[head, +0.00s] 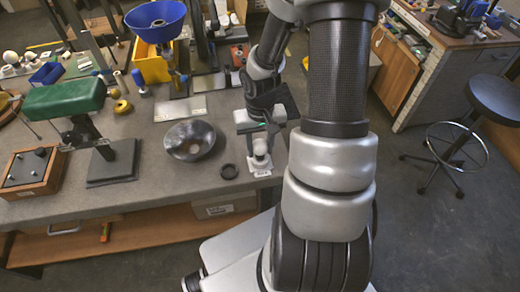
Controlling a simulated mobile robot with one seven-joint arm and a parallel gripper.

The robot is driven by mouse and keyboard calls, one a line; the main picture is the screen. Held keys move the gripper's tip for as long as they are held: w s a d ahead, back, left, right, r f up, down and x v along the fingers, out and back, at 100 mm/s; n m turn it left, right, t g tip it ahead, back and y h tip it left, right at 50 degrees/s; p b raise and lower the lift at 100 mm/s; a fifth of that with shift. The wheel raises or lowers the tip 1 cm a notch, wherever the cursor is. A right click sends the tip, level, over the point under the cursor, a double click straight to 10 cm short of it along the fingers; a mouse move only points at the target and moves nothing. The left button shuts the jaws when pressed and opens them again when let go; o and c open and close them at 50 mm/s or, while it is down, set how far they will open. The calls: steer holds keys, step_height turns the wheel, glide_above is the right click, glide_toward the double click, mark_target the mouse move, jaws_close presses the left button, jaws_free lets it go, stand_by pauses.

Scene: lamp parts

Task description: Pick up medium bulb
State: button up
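A small white bulb (260,160) stands on a pale square base near the front right part of the grey workbench. My gripper (259,146) points down right above it, with its fingertips at or very near the bulb's top. The view is too small to tell whether the fingers are open or touch the bulb. Another round white bulb-like thing (10,57) lies at the far left of the bench. I cannot tell from this view which one is the medium bulb.
Left of my gripper are a dark bowl-shaped shade (190,140) and a small black ring (229,171). A green lamp shade (65,97) on a stand, a wooden box (30,172) and a blue shade (157,20) stand further left and back. A stool (497,98) stands right.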

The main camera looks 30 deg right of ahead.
steer(key=shift+c, duration=1.4)
